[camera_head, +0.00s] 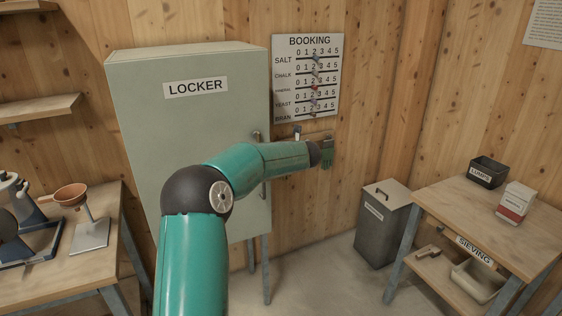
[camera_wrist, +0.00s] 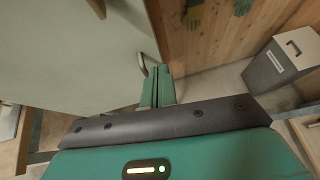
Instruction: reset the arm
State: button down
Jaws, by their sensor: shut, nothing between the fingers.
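My teal arm reaches across the front of the grey-green locker (camera_head: 185,130) in the head view, its dark end joint near the wall to the right. My gripper cannot be clearly made out in that view. In the wrist view my gripper (camera_wrist: 158,72) shows two green fingers side by side, shut and empty. The locker's pale face (camera_wrist: 70,50) fills the left of that view. A curved metal handle (camera_wrist: 143,66) shows just left of the fingertips; whether they touch cannot be told.
Gloves (camera_wrist: 193,14) hang on the wooden wall. A lidded grey bin (camera_head: 383,225) stands right of the locker. A sieving table (camera_head: 470,215) is at right, a bench (camera_head: 70,245) at left. A booking board (camera_head: 306,78) hangs above. Bare floor lies between locker and bin.

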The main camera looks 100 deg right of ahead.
jog(key=w+a+r+m+t+h, duration=0.15)
jog(key=w+r+m, duration=0.4)
jog(key=w, duration=0.85)
jog(key=w+a+r+m+h, duration=0.1)
jog(key=w+r+m+h, duration=0.15)
jog(key=w+r, duration=0.9)
jog(key=w+a+f+m+t+y, duration=0.15)
jog(key=w+a+m, duration=0.25)
jog(key=w+a, duration=0.7)
jog(key=w+a+m+t+y, duration=0.1)
jog(key=w+a+m+y, duration=0.15)
jog(key=w+a, duration=0.8)
jog(key=w+a+f+m+t+y, duration=0.15)
jog(key=w+a, duration=0.25)
jog(key=a, duration=0.4)
jog(key=w+a+f+m+y, duration=0.1)
jog(key=w+a+f+y, duration=0.1)
jog(key=w+a, duration=0.4)
jog(key=w+a+f+m+y, duration=0.1)
jog(key=w+a+m, duration=0.15)
jog(key=a, duration=0.65)
jog(key=s+a+f+y, duration=0.2)
jog(key=a, duration=0.7)
jog(key=s+a+f+g+y, duration=0.1)
jog(key=s+a+f+y, duration=0.1)
jog(key=a, duration=0.7)
jog(key=s+a+f+y, duration=0.3)
jog(key=a+f, duration=0.1)
jog(key=a, duration=0.5)
jog(key=shift+s+a+g, duration=0.35)
